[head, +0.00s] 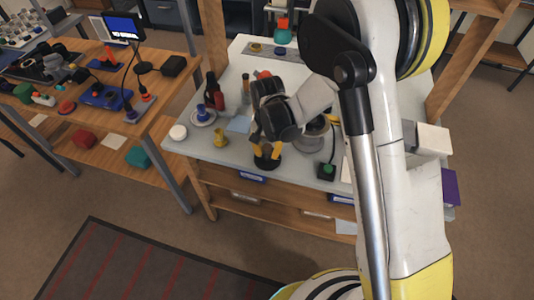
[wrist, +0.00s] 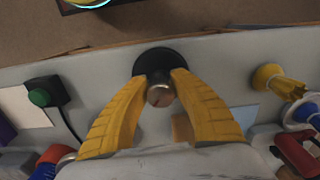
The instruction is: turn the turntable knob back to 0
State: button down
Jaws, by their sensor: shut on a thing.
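The turntable (head: 267,163) is a small black round piece near the front edge of the grey bench (head: 205,153). In the head view my gripper (head: 267,152) points down onto the turntable. The fingers hide the knob's sides, and I cannot read any scale or mark.
A box with a green button (head: 326,171) stands to the right, its cable beside it.

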aim_at(268, 148)
jog(key=n+b, duration=0.1)
jog(key=n, duration=0.3)
jog(key=shift+d, duration=0.1)
jog(key=shift+n+b, duration=0.45)
jog(key=shift+n, duration=1.45)
jog(key=c, duration=1.1)
grip_release()
jog(key=shift+o, duration=0.2)
notch_tip(268, 148, up, 12)
